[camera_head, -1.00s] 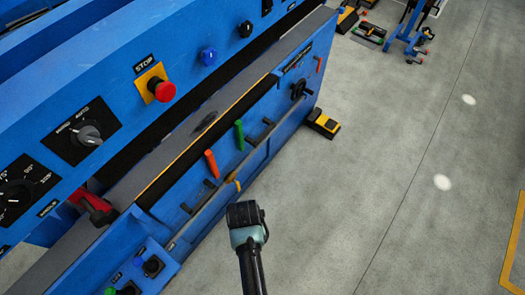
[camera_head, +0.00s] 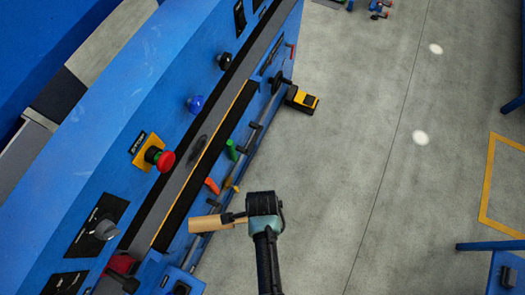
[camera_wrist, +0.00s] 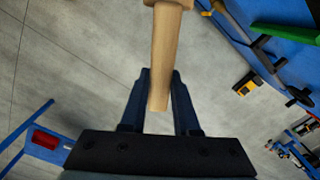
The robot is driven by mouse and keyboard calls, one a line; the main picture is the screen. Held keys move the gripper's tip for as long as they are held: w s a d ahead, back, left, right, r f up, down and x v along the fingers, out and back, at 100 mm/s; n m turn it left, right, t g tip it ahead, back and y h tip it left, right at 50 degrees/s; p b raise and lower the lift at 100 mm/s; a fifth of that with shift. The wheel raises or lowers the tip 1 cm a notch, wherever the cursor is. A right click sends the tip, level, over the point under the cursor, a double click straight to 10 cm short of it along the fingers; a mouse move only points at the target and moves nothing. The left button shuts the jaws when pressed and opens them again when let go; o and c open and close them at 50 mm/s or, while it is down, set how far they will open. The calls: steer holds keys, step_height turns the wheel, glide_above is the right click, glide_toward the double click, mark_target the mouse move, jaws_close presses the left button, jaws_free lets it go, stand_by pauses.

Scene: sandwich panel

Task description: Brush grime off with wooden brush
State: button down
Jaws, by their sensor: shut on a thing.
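The wooden brush (camera_head: 210,223) is pale tan and sticks out to the left of my gripper (camera_head: 234,217). In the wrist view, my gripper (camera_wrist: 161,76) is shut on the handle of the wooden brush (camera_wrist: 162,50), between its two dark fingers. The brush's far end is cut off at the top of that view, and bristles cannot be made out. A dark grime patch (camera_head: 198,149) lies on the grey ledge of the blue machine (camera_head: 165,110), up and left of my gripper. The brush is apart from the grime.
A red stop button (camera_head: 160,156), a blue knob (camera_head: 196,103) and a black knob (camera_head: 225,61) stick out above the ledge. An orange handle (camera_head: 212,186) and a green handle (camera_head: 231,150) are on the front below it. Open floor lies to the right.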

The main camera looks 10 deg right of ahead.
steer(key=w+a+f+m+b, duration=0.1)
steer(key=w+a+m+b, duration=0.2)
steer(key=a, duration=0.4)
steer(key=w+a+m+b, duration=0.3)
steer(key=w+a+b, duration=0.3)
steer(key=a, duration=0.2)
steer(key=shift+a+f+m, duration=0.15)
steer(key=shift+f+m, duration=0.15)
steer(key=shift+f, duration=0.1)
stand_by(0.5)
steer(key=shift+f, duration=0.35)
stand_by(0.6)
steer(key=shift+w+d+b, duration=0.3)
steer(key=shift+w+d, duration=0.35)
steer(key=shift+w, duration=0.25)
steer(key=shift+w+d+b, duration=0.25)
steer(key=shift+w+d, duration=0.4)
steer(key=shift+w, duration=0.2)
